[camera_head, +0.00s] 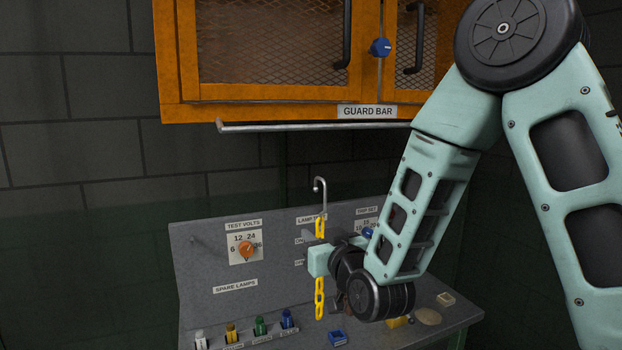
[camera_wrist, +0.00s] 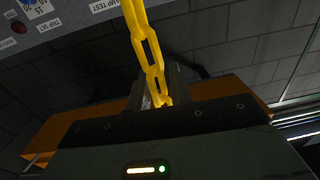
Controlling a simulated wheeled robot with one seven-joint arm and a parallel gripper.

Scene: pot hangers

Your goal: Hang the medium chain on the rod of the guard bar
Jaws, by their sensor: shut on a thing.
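The yellow chain (camera_head: 319,300) hangs upright in front of the grey panel, with a silver hook (camera_head: 320,190) at its top. My gripper (camera_head: 319,262) is shut on the chain's middle and hides the links there. The chain also shows in the wrist view (camera_wrist: 145,45), running up from between my fingers (camera_wrist: 160,95). The guard bar's rod (camera_head: 310,126) is a thin grey bar under the orange cabinet, with an upturned left end. The hook is below the rod and apart from it. My arm hides the rod's right end.
The orange mesh cabinet (camera_head: 270,95) with a GUARD BAR label (camera_head: 367,112) is above the rod. The grey panel (camera_head: 210,265) with an orange dial (camera_head: 246,249) stands behind the chain. Several coloured lamps (camera_head: 261,325) and a blue block (camera_head: 337,338) are on the bench below. The rod's left part is clear.

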